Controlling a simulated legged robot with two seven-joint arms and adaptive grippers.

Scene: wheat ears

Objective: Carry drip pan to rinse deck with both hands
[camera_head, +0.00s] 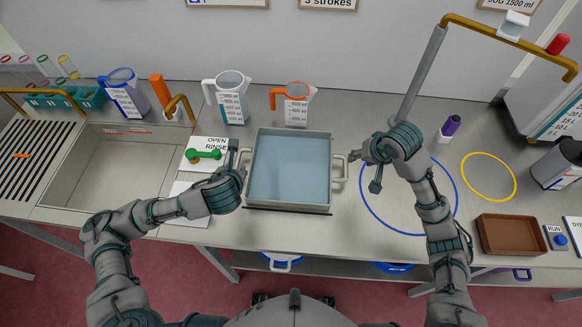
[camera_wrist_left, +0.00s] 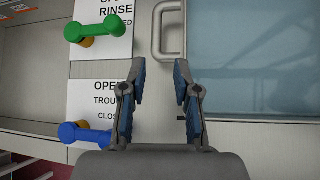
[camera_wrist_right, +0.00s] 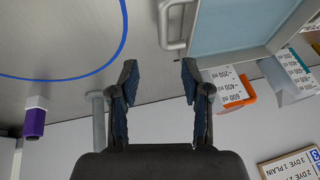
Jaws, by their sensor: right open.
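The drip pan, a pale grey square pan (camera_head: 288,207) with a blue, liquid-like inside, stands on the counter in the middle of the head view. It has a loop handle on its left side (camera_wrist_left: 157,32) and another on its right (camera_wrist_right: 163,28). My left gripper (camera_head: 237,160) is open and empty at the left handle, which lies ahead of its fingertips in the left wrist view. My right gripper (camera_head: 363,170) is open and empty just right of the right handle, which lies ahead of its fingertips in the right wrist view. No rinse deck label is readable.
A sink (camera_head: 108,170) and a dark slatted board (camera_head: 32,160) lie at left. Green (camera_head: 203,154) and blue (camera_wrist_left: 85,134) valve levers sit between sink and pan. Measuring jugs (camera_head: 232,100) stand behind. A blue ring (camera_head: 457,200) and brown tray (camera_head: 512,236) are at right.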

